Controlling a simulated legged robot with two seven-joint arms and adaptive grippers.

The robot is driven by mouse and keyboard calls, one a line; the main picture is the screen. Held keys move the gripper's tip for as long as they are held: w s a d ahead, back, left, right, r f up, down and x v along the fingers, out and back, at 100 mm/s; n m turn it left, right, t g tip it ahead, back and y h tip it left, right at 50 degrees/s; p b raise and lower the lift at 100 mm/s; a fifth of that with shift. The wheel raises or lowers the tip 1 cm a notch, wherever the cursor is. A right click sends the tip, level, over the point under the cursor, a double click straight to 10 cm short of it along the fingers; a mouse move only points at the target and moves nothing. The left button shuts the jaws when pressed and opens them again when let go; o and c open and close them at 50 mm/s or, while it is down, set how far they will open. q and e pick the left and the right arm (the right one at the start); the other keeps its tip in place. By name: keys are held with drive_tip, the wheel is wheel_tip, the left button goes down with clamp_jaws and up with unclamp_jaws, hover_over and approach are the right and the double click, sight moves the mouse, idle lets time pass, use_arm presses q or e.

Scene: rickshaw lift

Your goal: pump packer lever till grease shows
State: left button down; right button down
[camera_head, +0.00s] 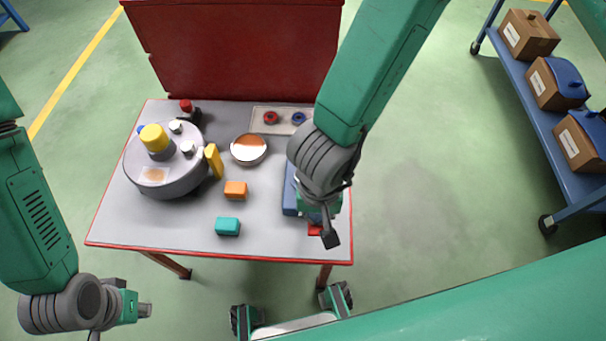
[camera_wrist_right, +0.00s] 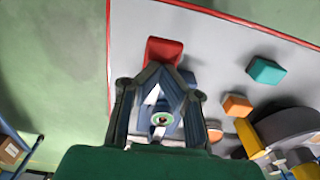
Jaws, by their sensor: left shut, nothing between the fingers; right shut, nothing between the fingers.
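A blue body (camera_head: 290,197), seemingly the packer, sits on the right side of the table, mostly hidden under my right arm. A red piece (camera_head: 315,230), possibly its lever end, shows near the front edge; in the right wrist view the red piece (camera_wrist_right: 163,50) lies just beyond the fingertips. My right gripper (camera_head: 330,238) is shut and empty, over the packer and close to the red piece; whether they touch is unclear. It also fills the middle of the wrist view (camera_wrist_right: 160,75). My left gripper (camera_head: 145,310) is shut and empty, off the table at lower left. No grease is discernible at the packer.
The grey table (camera_head: 270,235) has a red rim. On it stand a round grey drum (camera_head: 170,185) with a yellow knob, a bowl (camera_head: 248,150), a tray with red and blue rings (camera_head: 260,112), an orange block (camera_head: 235,189) and a teal block (camera_head: 228,226). A blue cart (camera_head: 540,115) with boxes stands right.

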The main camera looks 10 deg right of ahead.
wheel_tip(320, 180, up, 8)
drive_tip(key=p, duration=0.9)
idle(0.6)
